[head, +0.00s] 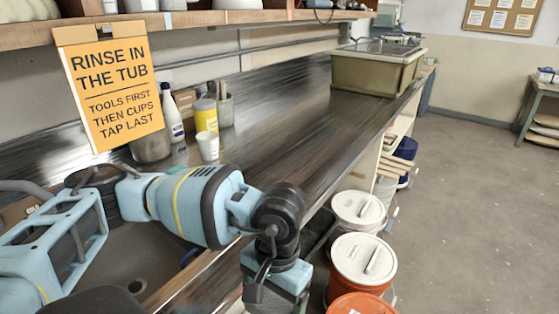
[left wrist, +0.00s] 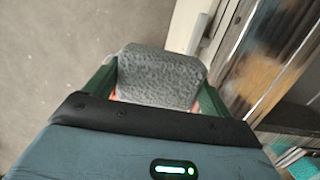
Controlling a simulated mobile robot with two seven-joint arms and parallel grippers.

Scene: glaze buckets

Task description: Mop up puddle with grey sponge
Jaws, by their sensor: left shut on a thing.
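The grey sponge (left wrist: 160,76) is between the two green fingers of my left gripper (left wrist: 158,92) in the left wrist view. The gripper is shut on it. In the head view my left arm reaches over the bench, and its gripper (head: 276,288) hangs down past the bench's front edge at the bottom of the picture. The sponge is hidden there. I cannot make out a distinct puddle in either view. My right gripper is not in view.
The dark bench top (head: 290,120) carries cups and bottles at the left and a tub (head: 372,72) at the far end. An orange bucket (head: 362,264) and a white-lidded bucket (head: 358,210) stand beside the bench. The grey floor (head: 470,190) at right is clear.

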